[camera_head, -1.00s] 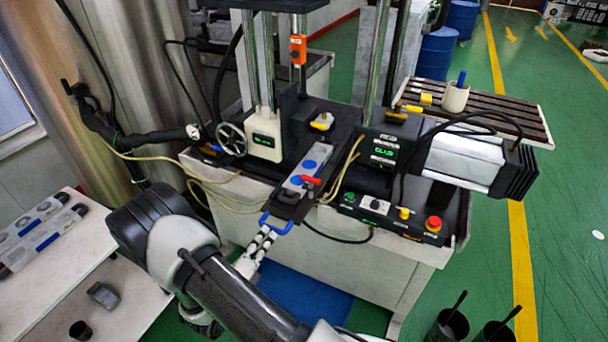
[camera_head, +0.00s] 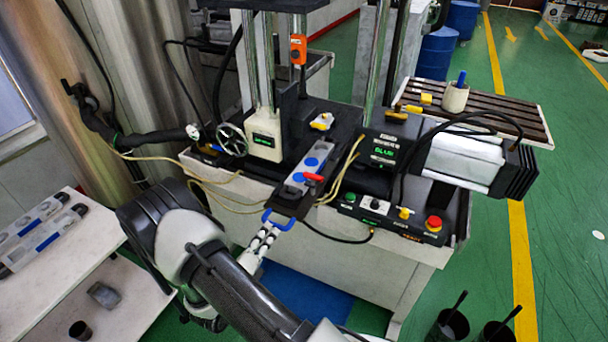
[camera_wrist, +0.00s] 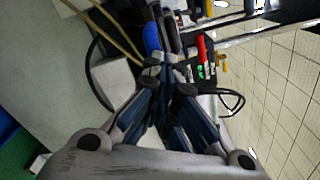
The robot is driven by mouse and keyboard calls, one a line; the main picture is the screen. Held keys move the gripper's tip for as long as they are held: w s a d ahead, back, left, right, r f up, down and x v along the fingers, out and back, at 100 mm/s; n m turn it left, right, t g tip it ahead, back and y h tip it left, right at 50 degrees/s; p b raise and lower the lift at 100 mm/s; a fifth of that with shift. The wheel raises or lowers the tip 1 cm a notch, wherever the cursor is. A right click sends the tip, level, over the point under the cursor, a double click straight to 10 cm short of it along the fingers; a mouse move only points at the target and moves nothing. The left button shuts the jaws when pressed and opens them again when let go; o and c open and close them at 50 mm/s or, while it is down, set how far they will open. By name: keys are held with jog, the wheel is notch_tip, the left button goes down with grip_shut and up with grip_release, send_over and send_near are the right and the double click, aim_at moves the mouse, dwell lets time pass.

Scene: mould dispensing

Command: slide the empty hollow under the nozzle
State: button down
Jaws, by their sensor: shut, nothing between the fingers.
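A grey mould bar (camera_head: 304,178) lies on a dark slide running back under the press. Round blue-filled hollows (camera_head: 311,162) show along it, and a dark, empty-looking hollow (camera_head: 290,191) is near its front end. A red clamp lever (camera_head: 313,177) sits beside the bar. A blue handle (camera_head: 279,221) sticks out at the slide's front; it also shows in the wrist view (camera_wrist: 152,38). My gripper (camera_head: 268,233) is shut and empty, at the handle's front; contact is unclear. Its fingers show in the wrist view (camera_wrist: 166,76). I cannot make out the nozzle tip among the dark press parts.
A control panel with a red stop button (camera_head: 433,223) is right of the slide. A handwheel (camera_head: 231,139) and loose yellow hoses are left. A white side table (camera_head: 70,265) holds more moulds at far left. Black pots (camera_head: 448,325) stand lower right.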

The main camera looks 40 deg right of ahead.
jog(key=shift+w+d, duration=0.15)
jog(key=shift+d, duration=0.35)
dwell(0.4)
jog(key=v, duration=0.7)
dwell(0.4)
